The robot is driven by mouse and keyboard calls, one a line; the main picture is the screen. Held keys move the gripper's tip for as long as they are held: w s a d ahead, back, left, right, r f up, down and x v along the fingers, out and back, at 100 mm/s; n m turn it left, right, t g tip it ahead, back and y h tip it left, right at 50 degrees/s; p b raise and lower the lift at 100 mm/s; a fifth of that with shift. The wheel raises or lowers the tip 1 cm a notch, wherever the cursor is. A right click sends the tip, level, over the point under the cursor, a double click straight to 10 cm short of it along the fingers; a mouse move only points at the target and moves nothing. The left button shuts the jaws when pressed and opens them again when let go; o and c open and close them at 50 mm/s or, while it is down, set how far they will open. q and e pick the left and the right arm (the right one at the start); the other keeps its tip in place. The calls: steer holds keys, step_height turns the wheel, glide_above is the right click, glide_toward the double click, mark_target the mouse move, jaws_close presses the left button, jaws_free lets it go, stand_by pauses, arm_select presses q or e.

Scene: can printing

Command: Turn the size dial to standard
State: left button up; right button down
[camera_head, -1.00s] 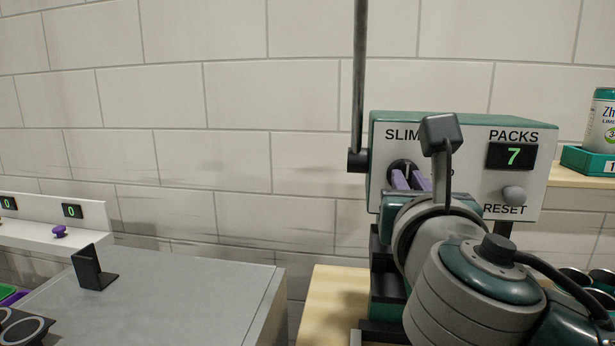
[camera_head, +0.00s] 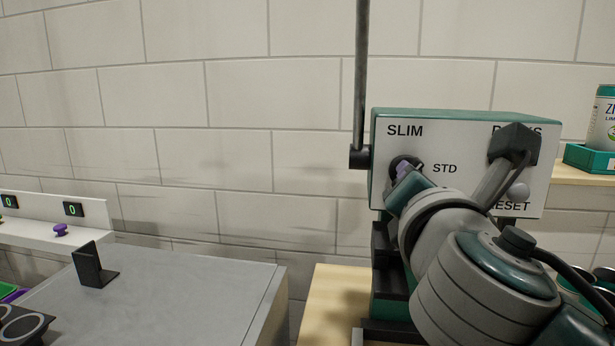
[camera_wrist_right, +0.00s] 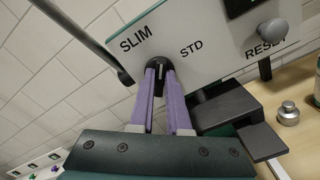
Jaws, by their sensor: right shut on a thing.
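The size dial (camera_wrist_right: 158,78) is a dark round knob on the pale front of the machine, with the labels SLIM (camera_wrist_right: 136,39) and STD (camera_wrist_right: 190,49) above and beside it. My right gripper (camera_wrist_right: 160,72) has its two purple fingers shut on the dial, one on each side. In the head view the right gripper (camera_head: 404,169) is tilted and covers most of the dial (camera_head: 398,160); both labels are readable there. Exactly where the dial points is hard to tell. My left gripper is out of view.
A PACKS display and a RESET knob (camera_head: 518,193) are right of the dial, partly behind my right wrist. A dark lever (camera_head: 360,85) rises at the machine's left side. A can (camera_head: 603,120) stands in a green tray at far right. The grey counter (camera_head: 170,290) is mostly bare.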

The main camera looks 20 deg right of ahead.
steer(key=m+b, duration=0.2)
steer(key=m, duration=0.3)
steer(key=m+b, duration=0.1)
steer(key=m, duration=0.4)
steer(key=shift+d+f+b, duration=0.1)
steer(key=shift+f+b, duration=0.1)
steer(key=shift+b, duration=0.2)
steer(key=shift+m, duration=0.5)
steer(key=c, duration=0.9)
jaws_free()
steer(key=shift+s, duration=0.1)
